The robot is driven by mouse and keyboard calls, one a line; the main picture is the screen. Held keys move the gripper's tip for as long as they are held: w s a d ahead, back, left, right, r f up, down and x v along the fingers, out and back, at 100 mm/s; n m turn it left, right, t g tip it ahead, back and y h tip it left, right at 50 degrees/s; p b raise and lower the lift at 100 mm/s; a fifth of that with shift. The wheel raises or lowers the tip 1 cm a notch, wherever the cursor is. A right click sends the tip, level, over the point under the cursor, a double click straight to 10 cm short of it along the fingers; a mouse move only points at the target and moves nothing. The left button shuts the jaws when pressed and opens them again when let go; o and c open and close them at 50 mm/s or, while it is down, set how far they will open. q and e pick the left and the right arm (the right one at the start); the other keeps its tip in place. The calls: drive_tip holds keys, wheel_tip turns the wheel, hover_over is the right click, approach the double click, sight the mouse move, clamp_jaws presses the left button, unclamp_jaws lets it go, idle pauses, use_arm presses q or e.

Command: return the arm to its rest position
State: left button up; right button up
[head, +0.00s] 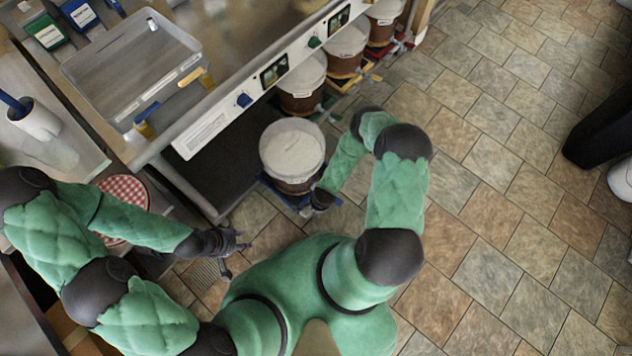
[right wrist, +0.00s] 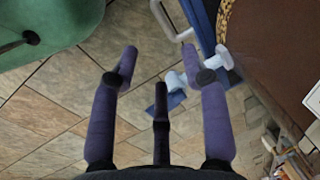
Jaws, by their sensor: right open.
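My right arm reaches out and bends back toward a brown bucket with a white cloth cover (head: 292,150). My right gripper (head: 312,206) is beside the bucket's blue base, partly hidden by its own arm. In the right wrist view my right gripper (right wrist: 160,58) is open, with nothing between its fingers. The bucket's brown side (right wrist: 278,50) fills the right of that view, and the blue base (right wrist: 202,25) with a white fitting is close to the right finger. My left gripper (head: 238,256) is open and empty over the floor at the lower left.
More covered buckets (head: 302,84) stand in a row under the counter front (head: 255,85). A clear tray (head: 135,62) sits on the counter. A red checked round cloth (head: 124,195) is beside my left arm. The tiled floor (head: 510,190) is open on the right; a dark object (head: 600,130) stands beyond.

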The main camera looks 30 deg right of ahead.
drive_tip(key=shift+r, duration=0.15)
idle(0.5)
drive_tip(key=s+a+r+n+y, duration=0.1)
drive_tip(key=s+a+r+n, duration=0.2)
drive_tip(key=r, duration=0.9)
drive_tip(key=s+a+r+n+g+y, duration=0.1)
drive_tip(key=s+a+r+n+y, duration=0.1)
drive_tip(key=a+r+n, duration=0.5)
wheel_tip(320, 180, up, 6)
drive_tip(key=shift+s+a+r+n, duration=0.1)
drive_tip(key=shift+s+a+n, duration=0.25)
drive_tip(key=shift+n, duration=0.35)
